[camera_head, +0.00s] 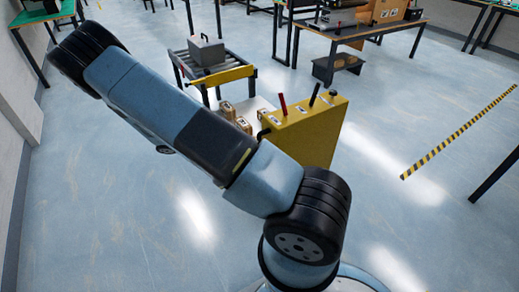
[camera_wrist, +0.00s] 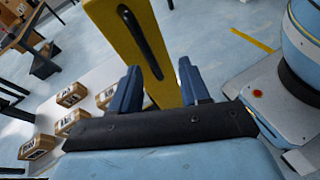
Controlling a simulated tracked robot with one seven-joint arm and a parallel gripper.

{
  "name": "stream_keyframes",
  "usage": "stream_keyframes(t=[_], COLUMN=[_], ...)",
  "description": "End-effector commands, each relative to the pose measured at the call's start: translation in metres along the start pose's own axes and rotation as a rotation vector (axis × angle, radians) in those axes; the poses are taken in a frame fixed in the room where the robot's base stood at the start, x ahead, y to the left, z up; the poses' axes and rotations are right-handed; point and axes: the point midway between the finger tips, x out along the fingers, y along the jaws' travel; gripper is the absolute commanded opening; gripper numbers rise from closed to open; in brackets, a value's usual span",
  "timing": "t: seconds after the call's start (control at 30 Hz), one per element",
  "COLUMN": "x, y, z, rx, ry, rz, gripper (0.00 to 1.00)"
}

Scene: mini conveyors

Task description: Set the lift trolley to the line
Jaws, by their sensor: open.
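The lift trolley has a yellow upright panel (camera_head: 308,130) with red and black levers on top. Its white bed (camera_head: 258,104) carries several small brown boxes (camera_head: 243,125). My arm crosses in front of part of it in the head view and hides my gripper there. In the wrist view my gripper (camera_wrist: 159,68) is open, with two blue fingers apart. A yellow trolley part (camera_wrist: 120,25) with a long black handle or slot lies between and beyond the fingers. I cannot tell whether they touch it. The white bed (camera_wrist: 100,77) and boxes show at left.
A small roller conveyor (camera_head: 185,62) with a grey box (camera_head: 206,50) and a yellow bar (camera_head: 228,75) stands behind the trolley. Work tables (camera_head: 375,32) stand at the back. A yellow-black floor stripe (camera_head: 460,130) runs at right. Floor is open around the trolley's right side.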

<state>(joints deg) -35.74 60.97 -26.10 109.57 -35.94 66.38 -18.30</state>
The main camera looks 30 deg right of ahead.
Motion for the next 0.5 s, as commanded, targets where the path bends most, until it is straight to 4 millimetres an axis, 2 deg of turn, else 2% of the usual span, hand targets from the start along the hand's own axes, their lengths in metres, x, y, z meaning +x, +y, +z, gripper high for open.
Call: stream_keyframes(t=[0.03, 0.2, 0.33, 0.5], x=[0.005, 0.018, 0.025, 0.031], y=[-0.001, 0.001, 0.002, 0.003], z=[-0.012, -0.041, -0.057, -0.068], rx=[-0.026, -0.096, -0.136, -0.163], ry=[-0.043, -0.163, -0.231, -0.281], rz=[0.028, 0.112, 0.161, 0.197], gripper=[0.46, 0.46, 0.46, 0.46])
